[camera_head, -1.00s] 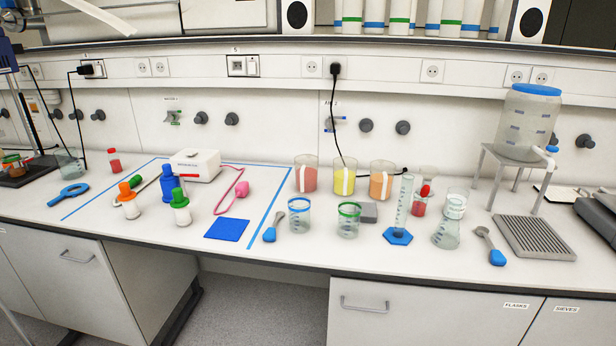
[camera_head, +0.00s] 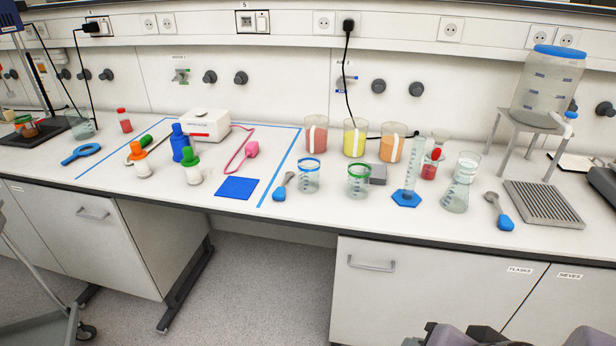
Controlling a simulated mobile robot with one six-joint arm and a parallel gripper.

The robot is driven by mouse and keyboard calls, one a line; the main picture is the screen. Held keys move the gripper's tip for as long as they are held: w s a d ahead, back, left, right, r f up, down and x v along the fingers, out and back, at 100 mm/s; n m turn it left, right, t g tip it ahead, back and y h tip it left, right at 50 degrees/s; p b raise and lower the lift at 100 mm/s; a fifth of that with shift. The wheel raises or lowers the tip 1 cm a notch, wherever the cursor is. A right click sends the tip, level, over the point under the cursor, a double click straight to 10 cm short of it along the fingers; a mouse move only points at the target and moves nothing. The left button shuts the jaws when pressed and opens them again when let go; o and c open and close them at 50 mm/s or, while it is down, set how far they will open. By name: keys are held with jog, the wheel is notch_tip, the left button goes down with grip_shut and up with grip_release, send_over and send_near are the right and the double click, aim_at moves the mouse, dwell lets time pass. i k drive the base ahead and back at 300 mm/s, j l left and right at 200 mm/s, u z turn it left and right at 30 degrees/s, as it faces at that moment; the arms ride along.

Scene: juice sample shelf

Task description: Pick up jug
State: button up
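Three clear jugs with pale vertical strips, which look like handles, facing me stand in a row on the white bench: a red-filled jug (camera_head: 309,142), a yellow-filled jug (camera_head: 348,145) and an orange-filled jug (camera_head: 386,150). All are upright and apart from each other. Which one the task means cannot be told. Dark grey parts, probably of my arm, show at the bottom right edge, well short of the bench. My gripper's fingers are not visible.
A blue-rimmed beaker (camera_head: 309,181) and green-rimmed beaker (camera_head: 358,186) stand in front of the jugs. A grey block (camera_head: 378,175), a measuring cylinder (camera_head: 411,178) and a flask (camera_head: 457,193) are nearby on the right. A black cable (camera_head: 347,75) hangs behind the jugs.

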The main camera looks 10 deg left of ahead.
aim_at(317, 126)
jog(key=i+j+z, duration=0.1)
jog(key=i+j, duration=0.2)
jog(key=i+j+z, duration=0.1)
jog(key=i+j, duration=0.2)
jog(key=i+j+z, duration=0.1)
jog(key=i+j, duration=0.15)
jog(key=j, duration=0.25)
jog(key=i+j+z, duration=0.15)
jog(key=j, duration=0.3)
jog(key=i+j+z, duration=0.1)
jog(key=i+j, duration=0.25)
jog(key=j, duration=0.1)
